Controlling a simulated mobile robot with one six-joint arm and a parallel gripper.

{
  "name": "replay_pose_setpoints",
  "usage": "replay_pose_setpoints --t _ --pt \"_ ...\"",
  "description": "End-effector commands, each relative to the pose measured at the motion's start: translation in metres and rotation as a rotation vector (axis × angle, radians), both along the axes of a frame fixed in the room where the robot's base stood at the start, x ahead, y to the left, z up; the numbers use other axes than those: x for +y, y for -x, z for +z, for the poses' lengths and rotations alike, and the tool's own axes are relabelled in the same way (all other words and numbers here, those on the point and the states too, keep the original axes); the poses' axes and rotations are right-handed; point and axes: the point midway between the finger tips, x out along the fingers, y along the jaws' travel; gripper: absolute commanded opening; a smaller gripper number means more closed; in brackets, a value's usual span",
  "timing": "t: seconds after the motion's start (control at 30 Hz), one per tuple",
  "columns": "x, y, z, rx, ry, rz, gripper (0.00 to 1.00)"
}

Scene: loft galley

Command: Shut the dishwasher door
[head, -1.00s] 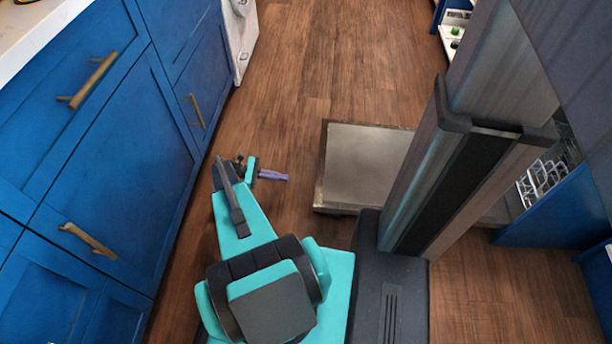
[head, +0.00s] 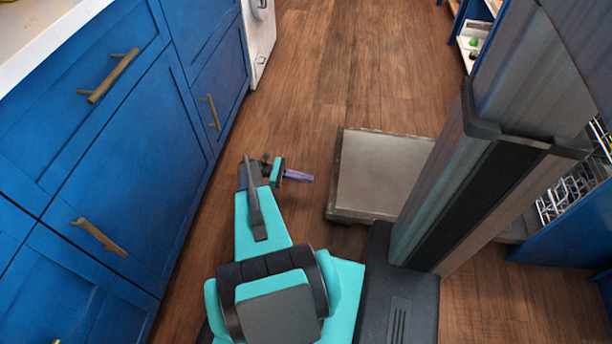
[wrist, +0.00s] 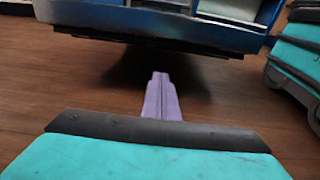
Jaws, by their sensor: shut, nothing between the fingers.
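The dishwasher door (head: 385,175) lies open and about level, low over the wood floor, its grey inner face up. My column hides its right side and the joint with the dishwasher. A dish rack (head: 573,192) shows past the column. My gripper (head: 299,176) is low, just left of the door's free edge, with its purple fingers pointing right at it. A small gap shows between them. In the wrist view the fingers (wrist: 161,95) are together with nothing between them, pointing at the dark space below the door's edge (wrist: 150,25).
Blue cabinets (head: 130,165) with brass handles line the left side, close to my arm. A white appliance (head: 260,40) stands beyond them. The wood floor (head: 355,70) beyond the door is clear. An open shelf unit (head: 470,45) stands at the far right.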

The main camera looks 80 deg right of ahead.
Motion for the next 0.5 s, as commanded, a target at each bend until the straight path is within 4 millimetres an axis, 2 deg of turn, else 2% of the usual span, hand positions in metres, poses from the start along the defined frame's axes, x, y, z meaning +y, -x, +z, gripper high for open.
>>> replay_pose_setpoints --t 0.5 --pt "-0.007 0.072 -0.012 0.0 0.0 -0.001 0.0"
